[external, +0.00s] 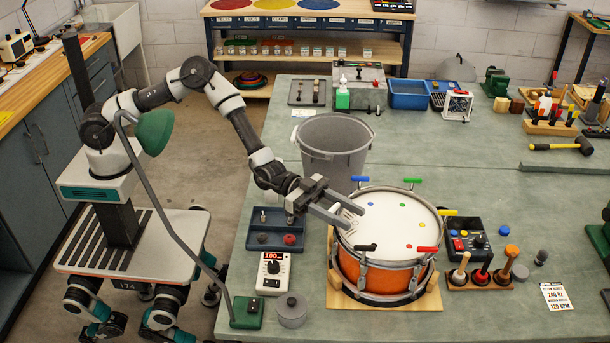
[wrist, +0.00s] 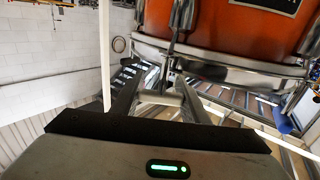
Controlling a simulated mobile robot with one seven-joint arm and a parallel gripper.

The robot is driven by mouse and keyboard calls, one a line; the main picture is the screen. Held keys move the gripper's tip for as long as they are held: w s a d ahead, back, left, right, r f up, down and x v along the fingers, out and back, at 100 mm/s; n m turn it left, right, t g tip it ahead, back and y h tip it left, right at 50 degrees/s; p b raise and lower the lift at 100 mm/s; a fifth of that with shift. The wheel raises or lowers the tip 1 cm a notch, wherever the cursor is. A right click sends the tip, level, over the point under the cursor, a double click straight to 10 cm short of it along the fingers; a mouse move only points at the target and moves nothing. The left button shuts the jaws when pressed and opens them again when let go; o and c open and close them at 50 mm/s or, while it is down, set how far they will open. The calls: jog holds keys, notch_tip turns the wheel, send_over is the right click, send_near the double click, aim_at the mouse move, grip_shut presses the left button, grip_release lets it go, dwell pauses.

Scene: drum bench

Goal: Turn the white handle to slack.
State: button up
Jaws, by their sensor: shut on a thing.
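The orange drum (external: 375,270) with a white head stands on a wooden board on the bench. Coloured handles sit around its rim. My gripper (external: 348,214) reaches in from the left to the drum's left rim and is shut on the white handle (external: 354,207), which is mostly hidden by the fingers. In the wrist view the fingers of my gripper (wrist: 158,92) close just beside a metal tension rod and the chrome hoop of the drum (wrist: 245,30). The handle's exact angle is hard to tell there.
The blue handle (external: 360,179) and black handle (external: 366,248) are the neighbours on the rim. A grey bin (external: 335,150) stands close behind my gripper. A blue tray (external: 262,239) and a white meter reading 100 (external: 275,273) lie left of the drum.

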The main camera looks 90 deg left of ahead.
jog(key=n+t+y+b, duration=0.1)
jog(key=n+y+b, duration=0.1)
jog(key=y+b, duration=0.1)
jog(key=shift+w+a+f+t, duration=0.1)
jog(key=shift+a+f+t, duration=0.1)
jog(key=shift+t, duration=0.2)
jog(key=shift+w+a+r+n+t+y+b, duration=0.1)
jog(key=shift+a+n+t+y+b, duration=0.1)
jog(key=shift+n+y+b, duration=0.5)
jog(key=shift+w+a+r+n+t+y+b, duration=0.2)
jog(key=shift+n+y, duration=0.3)
jog(key=shift+y, duration=0.55)
jog(key=shift+s+a+f+n+t+y+b, duration=0.1)
jog(key=shift+a+n+t+y+b, duration=0.25)
jog(key=shift+n+y, duration=0.4)
jog(key=shift+y, duration=0.3)
jog(key=o, duration=1.1)
jog(key=shift+c, duration=0.2)
jog(key=shift+s, duration=0.1)
jog(key=s+a, duration=0.1)
jog(key=s, duration=1.6)
jog(key=shift+a, duration=0.35)
